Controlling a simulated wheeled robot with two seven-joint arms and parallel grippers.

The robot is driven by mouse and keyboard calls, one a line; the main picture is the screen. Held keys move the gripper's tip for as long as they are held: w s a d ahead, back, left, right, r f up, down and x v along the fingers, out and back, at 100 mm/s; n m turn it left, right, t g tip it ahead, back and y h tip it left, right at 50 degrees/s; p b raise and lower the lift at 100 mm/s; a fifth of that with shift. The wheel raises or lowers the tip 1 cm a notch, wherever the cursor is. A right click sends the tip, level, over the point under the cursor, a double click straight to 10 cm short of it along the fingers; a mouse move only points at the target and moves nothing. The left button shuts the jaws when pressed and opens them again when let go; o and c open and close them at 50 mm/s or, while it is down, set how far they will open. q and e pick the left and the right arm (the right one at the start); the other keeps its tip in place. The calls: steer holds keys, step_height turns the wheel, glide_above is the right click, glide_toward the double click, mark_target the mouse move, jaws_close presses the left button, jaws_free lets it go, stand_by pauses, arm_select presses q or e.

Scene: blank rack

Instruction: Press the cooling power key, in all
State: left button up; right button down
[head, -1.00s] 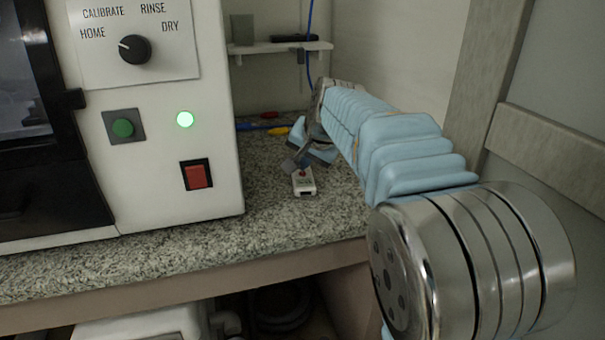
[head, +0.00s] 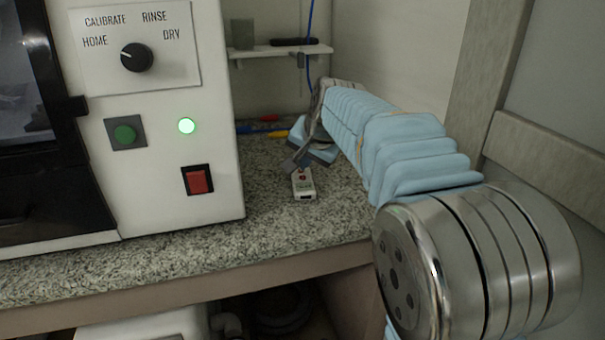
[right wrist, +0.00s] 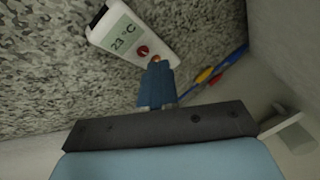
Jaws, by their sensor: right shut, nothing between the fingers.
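A small white handheld device (head: 303,184) lies on the speckled worktop, right of the white machine. In the right wrist view the device (right wrist: 135,35) has a pale display reading 23 °C, a round red key (right wrist: 142,50) and a small orange spot at its near end. I cannot read any label naming the cooling power key. My right gripper (head: 296,164) is shut and empty, its tips at the device's far end. In the right wrist view its fingertips (right wrist: 155,66) are close beside the orange spot; contact is unclear. My left gripper is not in view.
The white machine (head: 165,165) carries a dial (head: 136,57), a green button (head: 125,134), a lit green lamp (head: 187,126) and a red rocker switch (head: 197,180). Red, yellow and blue tools (head: 262,129) lie behind. A small shelf (head: 280,51) is on the wall.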

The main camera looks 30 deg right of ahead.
mark_target(304, 178)
step_height(304, 178, up, 3)
steer(key=shift+f+p, duration=0.15)
steer(key=shift+p, duration=1)
steer(key=shift+r, duration=1.15)
